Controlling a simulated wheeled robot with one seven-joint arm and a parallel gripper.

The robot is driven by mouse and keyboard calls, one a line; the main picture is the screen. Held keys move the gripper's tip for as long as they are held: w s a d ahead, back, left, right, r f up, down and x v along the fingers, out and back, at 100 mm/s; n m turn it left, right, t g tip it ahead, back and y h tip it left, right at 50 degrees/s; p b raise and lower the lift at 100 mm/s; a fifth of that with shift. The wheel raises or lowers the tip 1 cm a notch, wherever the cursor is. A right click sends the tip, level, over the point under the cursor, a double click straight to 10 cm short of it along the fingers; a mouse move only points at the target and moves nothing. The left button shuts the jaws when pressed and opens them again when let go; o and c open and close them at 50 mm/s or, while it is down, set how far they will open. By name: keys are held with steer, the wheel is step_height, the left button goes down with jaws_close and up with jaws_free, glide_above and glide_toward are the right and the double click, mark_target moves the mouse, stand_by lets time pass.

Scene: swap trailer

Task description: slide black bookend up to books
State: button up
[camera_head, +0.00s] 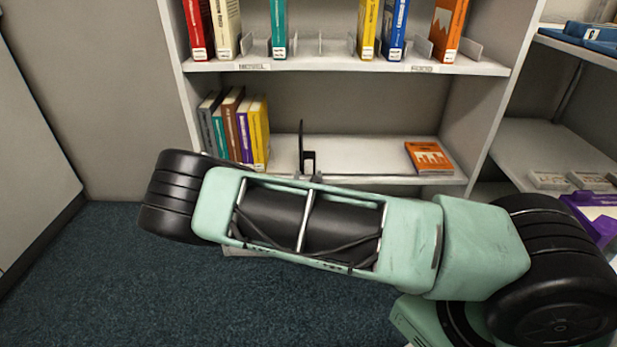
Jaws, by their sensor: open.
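The black bookend (301,146) stands upright on the lower shelf, seen nearly edge-on as a thin dark plate with a small black and white part beside its foot. A row of books (244,133) stands at the left end of the same shelf, with yellow, purple, brown, teal and grey spines. A clear gap lies between the yellow book at the row's right end and the bookend.
An orange book (429,157) lies flat at the right of the lower shelf (374,157). The upper shelf (340,65) holds upright books and metal dividers. A side shelf (545,150) with blue and purple items stands at right. A grey panel stands at left.

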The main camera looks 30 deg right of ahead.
mark_target(306, 167)
steer(key=shift+b+x, duration=0.55)
steer(key=shift+x, duration=1.35)
jaws_close()
steer(key=shift+w+a+r+p, duration=0.15)
steer(key=shift+a+p, duration=0.15)
steer(key=shift+p, duration=0.05)
steer(key=w+a+p, duration=0.1)
steer(key=a, duration=0.1)
steer(key=w+a+p, duration=0.1)
steer(key=w+a, duration=0.1)
steer(key=a, duration=0.1)
steer(key=w+a+p, duration=0.1)
steer(key=w+a, duration=0.1)
steer(key=a, duration=0.1)
steer(key=shift+w+p, duration=0.2)
steer(key=shift+p, duration=0.2)
jaws_free()
